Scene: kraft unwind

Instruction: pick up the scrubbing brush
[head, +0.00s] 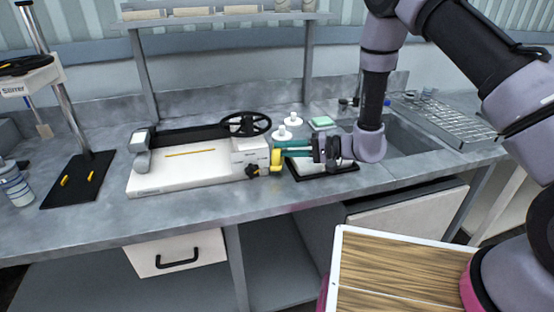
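My gripper (290,149) reaches in from the right over the counter, with its dark body level and its end pointing left. Teal bars show at its end, beside a small upright yellow piece (276,160) near the right end of the white machine. I cannot tell whether the yellow piece is part of the scrubbing brush or of the machine, or whether the gripper touches it. No scrubbing brush can be made out for certain. The finger gap is too small to see, so open or shut is unclear.
A white machine (160,181) with a black handwheel (246,124) stands left of my gripper. A green sponge (322,122) and white round pieces (293,118) are behind. A sink (405,142) and metal rack (445,118) are right.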

